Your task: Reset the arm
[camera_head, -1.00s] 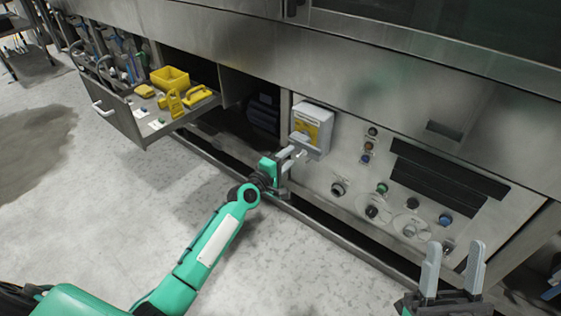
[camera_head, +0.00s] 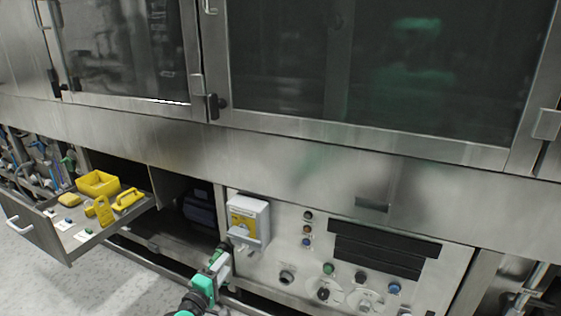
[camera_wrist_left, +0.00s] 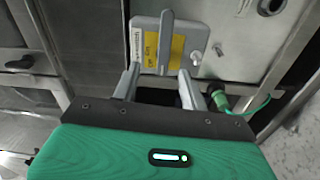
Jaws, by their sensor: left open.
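My left gripper (camera_head: 241,244), on a green arm at the bottom of the head view, is just in front of a pale grey switch box (camera_head: 262,222) with a yellow label. In the left wrist view its two grey fingers (camera_wrist_left: 160,84) are apart with nothing between them. The switch box (camera_wrist_left: 196,60) is straight ahead there, with a grey upright lever (camera_wrist_left: 166,35) in line with the gap between the fingers. I cannot tell whether the fingers touch the box. My right gripper is not clearly visible.
An open drawer (camera_head: 44,240) at the left holds a yellow bin (camera_head: 97,184) and yellow tools. Right of the box is a panel with several knobs and buttons (camera_head: 328,268). Large glass doors (camera_head: 390,70) are above. A green connector with a cable (camera_wrist_left: 222,100) is close right of the fingers.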

